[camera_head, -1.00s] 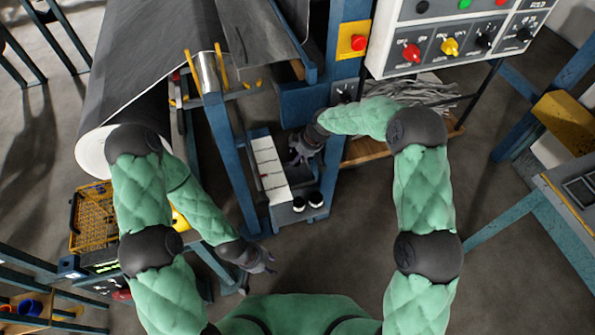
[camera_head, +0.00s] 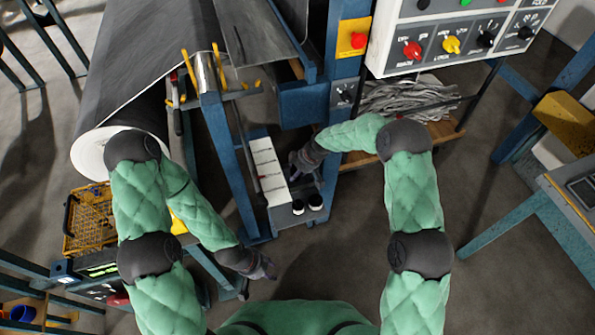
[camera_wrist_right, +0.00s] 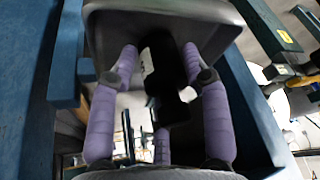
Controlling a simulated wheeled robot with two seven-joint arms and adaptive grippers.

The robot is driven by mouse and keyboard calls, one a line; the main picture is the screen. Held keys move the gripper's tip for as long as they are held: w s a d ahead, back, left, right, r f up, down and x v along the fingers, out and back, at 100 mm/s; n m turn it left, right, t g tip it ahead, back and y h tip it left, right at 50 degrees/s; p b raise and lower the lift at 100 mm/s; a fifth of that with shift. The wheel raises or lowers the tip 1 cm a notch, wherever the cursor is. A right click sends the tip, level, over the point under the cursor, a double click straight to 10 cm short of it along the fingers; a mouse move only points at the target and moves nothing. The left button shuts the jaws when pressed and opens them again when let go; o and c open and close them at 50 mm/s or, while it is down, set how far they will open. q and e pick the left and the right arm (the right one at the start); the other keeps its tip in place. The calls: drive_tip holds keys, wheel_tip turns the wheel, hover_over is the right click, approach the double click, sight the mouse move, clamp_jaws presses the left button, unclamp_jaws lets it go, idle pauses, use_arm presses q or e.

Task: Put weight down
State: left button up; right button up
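A row of pale blocks (camera_head: 268,172), possibly weights, sits on a narrow blue stand. My right gripper (camera_head: 296,164) is just right of the pale row. In the right wrist view its purple fingers (camera_wrist_right: 160,75) are spread, with a dark object (camera_wrist_right: 168,70) bearing a white patch between or beyond them. I see a gap on its left side and cannot tell whether it touches the right finger. My left gripper (camera_head: 268,268) hangs low, open and empty, over the floor.
A large grey roll (camera_head: 120,140) lies at the left. A yellow crate (camera_head: 90,222) is below it. A control panel (camera_head: 450,45) with knobs is at the upper right. Blue frame posts flank the stand. The floor at the lower middle is clear.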

drive_tip(key=shift+o, duration=0.7)
drive_tip(key=shift+r, duration=0.1)
drive_tip(key=p+v, duration=0.3)
drive_tip(key=v, duration=0.8)
drive_tip(key=s+d+f+m+g, duration=0.1)
drive_tip(key=s+d+f+m, duration=0.3)
drive_tip(key=s+f+m, duration=0.7)
drive_tip(key=s+d+f+m, duration=0.1)
drive_tip(key=s+f+m, duration=0.1)
drive_tip(key=s, duration=0.8)
drive_tip(key=s+d+f+m, duration=0.1)
drive_tip(key=s+f+m, duration=0.1)
drive_tip(key=s, duration=0.9)
drive_tip(key=shift+f+g, duration=0.25)
drive_tip(key=shift+g, duration=0.05)
